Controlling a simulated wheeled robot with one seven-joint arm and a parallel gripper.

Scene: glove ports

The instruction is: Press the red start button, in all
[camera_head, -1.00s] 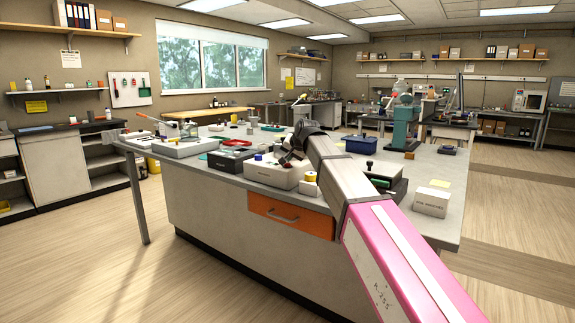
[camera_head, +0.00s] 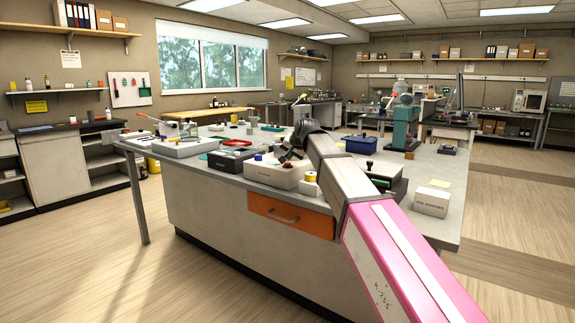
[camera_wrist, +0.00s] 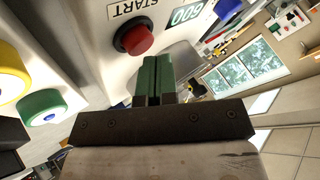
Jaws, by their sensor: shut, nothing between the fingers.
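The red start button (camera_wrist: 133,38) sits in a dark collar on a pale panel in the wrist view, beside a label reading START (camera_wrist: 131,8). My gripper (camera_wrist: 158,62) is shut and empty, its green fingers side by side. In the wrist view the fingertips appear just below and to the right of the red button. I cannot tell the remaining gap in depth, and I see no clear contact. In the head view my gripper (camera_head: 289,156) is over the pale control box (camera_head: 272,175) on the bench, and it hides part of the box's top.
A white carton (camera_head: 432,202), a blue bin (camera_head: 360,145) and a green press (camera_head: 404,125) stand on the bench (camera_head: 222,186).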

